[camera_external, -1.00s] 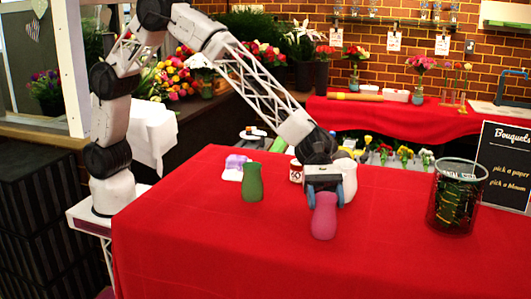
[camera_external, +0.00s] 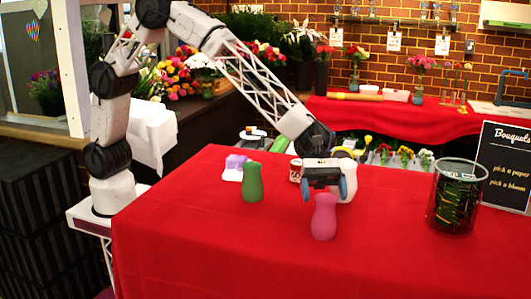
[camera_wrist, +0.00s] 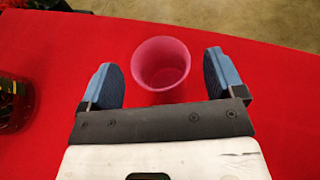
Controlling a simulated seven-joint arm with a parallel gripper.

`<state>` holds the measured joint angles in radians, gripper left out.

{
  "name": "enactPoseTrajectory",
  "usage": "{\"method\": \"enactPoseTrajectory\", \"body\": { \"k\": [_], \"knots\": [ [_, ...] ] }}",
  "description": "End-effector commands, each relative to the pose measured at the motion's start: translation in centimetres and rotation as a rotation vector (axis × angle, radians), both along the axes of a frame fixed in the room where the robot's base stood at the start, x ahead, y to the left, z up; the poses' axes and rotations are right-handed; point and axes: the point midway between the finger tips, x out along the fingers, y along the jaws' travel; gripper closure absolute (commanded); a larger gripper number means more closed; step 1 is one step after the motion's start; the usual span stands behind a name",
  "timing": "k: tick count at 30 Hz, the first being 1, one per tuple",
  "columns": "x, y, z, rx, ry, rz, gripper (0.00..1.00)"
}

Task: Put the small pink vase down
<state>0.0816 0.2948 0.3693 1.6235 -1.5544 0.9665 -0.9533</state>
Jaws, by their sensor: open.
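The small pink vase (camera_external: 323,218) stands upright on the red tablecloth, near the front middle of the table. In the wrist view its open round mouth (camera_wrist: 162,64) shows between the two blue finger pads, with a gap on each side. My gripper (camera_external: 323,189) is open, just above and behind the vase in the external view. The fingers (camera_wrist: 162,84) do not touch the vase.
A green vase (camera_external: 252,183) stands to the left, with a small white and purple item (camera_external: 233,168) behind it. A white vase (camera_external: 347,180) and a white mug (camera_external: 296,170) are close behind my gripper. A dark wire bin (camera_external: 456,197) and a chalkboard sign (camera_external: 505,165) stand at right. The front cloth is clear.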

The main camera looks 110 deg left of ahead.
Motion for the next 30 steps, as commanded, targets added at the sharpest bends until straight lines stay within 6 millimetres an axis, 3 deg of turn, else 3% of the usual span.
{"method": "enactPoseTrajectory", "body": {
  "k": [12, 18, 30],
  "knots": [
    [-2.3, 5.7, 2.6, -0.002, -0.001, 0.002, 0.12],
    [-3.0, 7.5, 3.4, -0.001, -0.001, 0.001, 0.12],
    [-3.4, 8.3, 3.8, -0.001, 0.000, -0.001, 0.12]
  ]
}}
